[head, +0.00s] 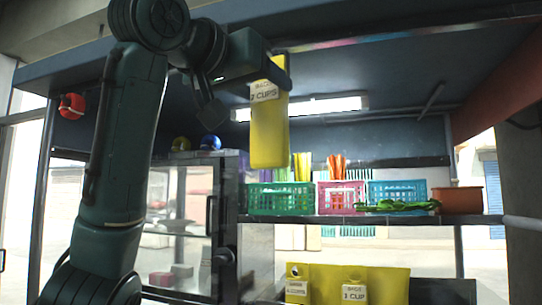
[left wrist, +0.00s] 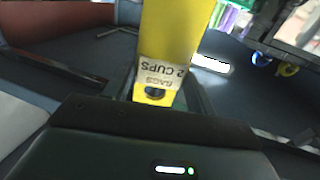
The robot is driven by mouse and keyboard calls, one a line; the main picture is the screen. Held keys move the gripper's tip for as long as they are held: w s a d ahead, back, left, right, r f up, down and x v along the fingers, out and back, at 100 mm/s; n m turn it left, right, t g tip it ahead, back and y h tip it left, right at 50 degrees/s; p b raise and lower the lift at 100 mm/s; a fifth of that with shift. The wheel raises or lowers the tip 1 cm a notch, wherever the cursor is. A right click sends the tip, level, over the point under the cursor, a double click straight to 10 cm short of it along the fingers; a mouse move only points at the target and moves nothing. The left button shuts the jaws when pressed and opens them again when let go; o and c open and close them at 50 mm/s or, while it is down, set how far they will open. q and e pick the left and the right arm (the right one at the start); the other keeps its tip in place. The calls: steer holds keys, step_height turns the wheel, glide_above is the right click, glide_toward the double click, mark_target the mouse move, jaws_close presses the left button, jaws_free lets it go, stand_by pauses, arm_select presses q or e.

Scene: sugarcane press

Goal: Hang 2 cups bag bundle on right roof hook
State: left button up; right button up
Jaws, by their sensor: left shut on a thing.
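The yellow 2 cups bag bundle (head: 268,135) hangs upright below my left gripper (head: 272,72), high under the roof. Its white "2 CUPS" label is near its top end. My left gripper is shut on that top end. In the left wrist view the bundle (left wrist: 178,30) stretches away from the gripper, and a dark hole shows in its yellow end beside the label. The right roof hook cannot be made out clearly. My right gripper is out of view.
Green (head: 280,198), pink (head: 327,208) and blue (head: 376,192) baskets and a brown pot (head: 458,200) stand on the shelf. A glass-fronted cabinet (head: 187,212) is at left. Under the roof are a lamp (head: 338,105) and thin pipes (head: 437,102).

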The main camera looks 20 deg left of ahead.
arm_select(q)
steer(key=s+r, duration=0.4)
steer(key=s, duration=0.3)
steer(key=shift+h, duration=0.3)
steer(key=shift+w+a+f+p+x, duration=0.1)
steer(key=shift+a+p+x, duration=0.3)
steer(key=shift+x, duration=1.15)
steer(key=shift+w+a+f+p+x, duration=0.1)
steer(key=shift+a+p+x, duration=0.35)
steer(key=shift+x, duration=1.15)
steer(key=shift+w+a+p+x, duration=0.2)
steer(key=shift+p+x, duration=0.35)
steer(key=shift+x, duration=1)
steer(key=shift+w+f, duration=0.45)
steer(key=shift+f, duration=0.05)
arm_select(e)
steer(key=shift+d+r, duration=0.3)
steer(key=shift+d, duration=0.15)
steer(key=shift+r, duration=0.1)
arm_select(q)
steer(key=o, duration=1)
